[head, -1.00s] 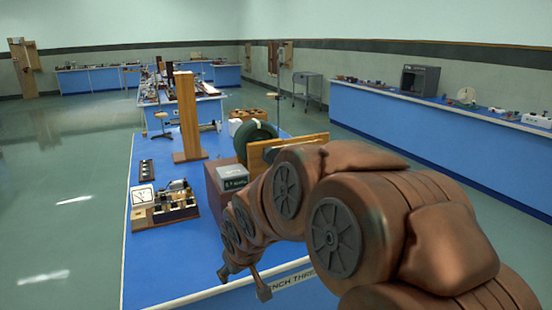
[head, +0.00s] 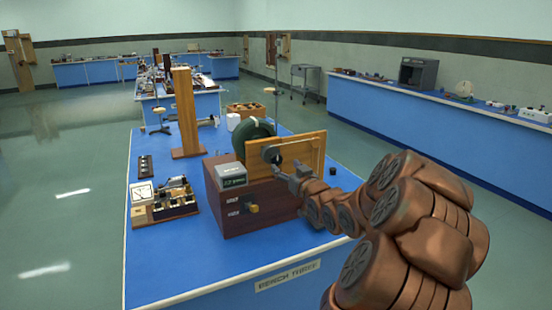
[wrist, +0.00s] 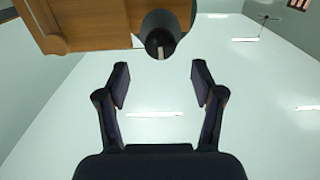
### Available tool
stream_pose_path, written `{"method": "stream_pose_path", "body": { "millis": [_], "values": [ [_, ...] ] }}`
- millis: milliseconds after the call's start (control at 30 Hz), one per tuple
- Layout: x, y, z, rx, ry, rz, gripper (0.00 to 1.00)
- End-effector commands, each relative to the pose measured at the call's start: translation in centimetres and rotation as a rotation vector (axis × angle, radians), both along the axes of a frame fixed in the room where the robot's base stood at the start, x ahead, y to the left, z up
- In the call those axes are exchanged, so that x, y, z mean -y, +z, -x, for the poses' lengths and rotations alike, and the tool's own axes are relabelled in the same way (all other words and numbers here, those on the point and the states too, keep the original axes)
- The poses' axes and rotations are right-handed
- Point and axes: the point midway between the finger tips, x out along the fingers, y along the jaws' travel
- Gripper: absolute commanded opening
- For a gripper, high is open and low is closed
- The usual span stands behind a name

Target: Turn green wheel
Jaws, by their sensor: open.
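The green wheel (head: 254,129), dark green and round, stands on edge on the bench in the head view. A wooden board (head: 312,150) in front hides part of it. A dark round fitting (head: 272,155) sits on the board's near face. My gripper (head: 284,173) is just in front of and below this fitting in the head view. In the wrist view my gripper (wrist: 160,82) is open and empty. The fitting (wrist: 158,28) lies just beyond the fingertips, not between them. I cannot make out the wheel in the wrist view.
A dark wooden box (head: 248,216) with a yellowish knob (head: 252,208) stands below the board, a grey meter box (head: 231,174) on it. A metered instrument (head: 165,200) and a tall wooden post (head: 185,110) stand left. The blue bench top (head: 175,255) is clear at front left.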

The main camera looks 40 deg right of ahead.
Motion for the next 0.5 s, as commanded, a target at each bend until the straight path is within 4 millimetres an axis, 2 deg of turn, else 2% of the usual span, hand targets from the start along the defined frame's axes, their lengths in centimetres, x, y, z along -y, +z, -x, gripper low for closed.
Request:
{"method": "stream_pose_path", "body": {
  "millis": [167,500],
  "values": [
    [0.4,0.3,-1.4,0.003,0.002,0.002,0.67],
    [1.8,0.3,-5.4,0.001,0.002,0.001,0.67]
  ]
}}
